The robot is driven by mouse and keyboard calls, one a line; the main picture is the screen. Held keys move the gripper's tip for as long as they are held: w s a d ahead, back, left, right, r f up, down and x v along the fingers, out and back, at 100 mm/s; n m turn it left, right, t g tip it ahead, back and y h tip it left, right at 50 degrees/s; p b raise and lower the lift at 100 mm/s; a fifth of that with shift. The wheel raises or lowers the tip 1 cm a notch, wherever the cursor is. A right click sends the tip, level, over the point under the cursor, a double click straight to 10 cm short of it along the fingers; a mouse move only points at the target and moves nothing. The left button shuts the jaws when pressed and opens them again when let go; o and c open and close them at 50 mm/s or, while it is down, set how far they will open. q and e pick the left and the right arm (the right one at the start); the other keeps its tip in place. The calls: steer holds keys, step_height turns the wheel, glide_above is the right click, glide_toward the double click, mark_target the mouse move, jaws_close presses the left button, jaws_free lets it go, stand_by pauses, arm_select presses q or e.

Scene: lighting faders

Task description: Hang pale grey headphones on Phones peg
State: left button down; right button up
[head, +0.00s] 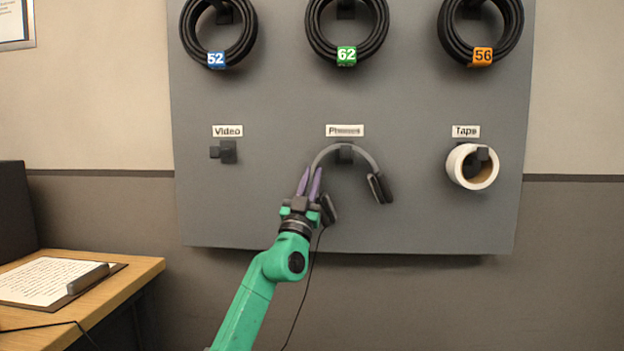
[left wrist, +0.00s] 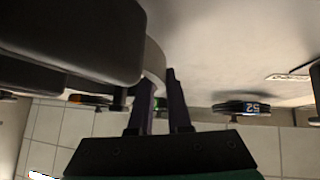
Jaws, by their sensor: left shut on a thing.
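The pale grey headphones (head: 368,158) are up at the Phones peg (head: 345,153), with the arch of the band over the peg. I cannot tell whether the band rests on it. The dark ear cups hang to either side, and a thin cable runs down from the left one. My left gripper (head: 310,182) is shut on the left side of the band, just above that cup. In the left wrist view the band (left wrist: 155,62) passes by the purple fingers (left wrist: 160,92), and a large dark ear cup (left wrist: 70,40) fills the upper left. My right gripper is not in view.
Cable coils hang above, labelled 52 (head: 217,60), 62 (head: 346,56) and 56 (head: 482,56). A wooden desk (head: 130,275) with a clipboard stands lower left.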

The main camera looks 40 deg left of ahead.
arm_select(q)
steer(key=c, duration=0.8)
jaws_free()
steer(key=shift+d+f, duration=0.1)
steer(key=shift+f, duration=0.15)
steer(key=b+v, duration=0.4)
steer(key=v, duration=1)
steer(key=shift+s+r, duration=0.1)
steer(key=shift+s, duration=0.1)
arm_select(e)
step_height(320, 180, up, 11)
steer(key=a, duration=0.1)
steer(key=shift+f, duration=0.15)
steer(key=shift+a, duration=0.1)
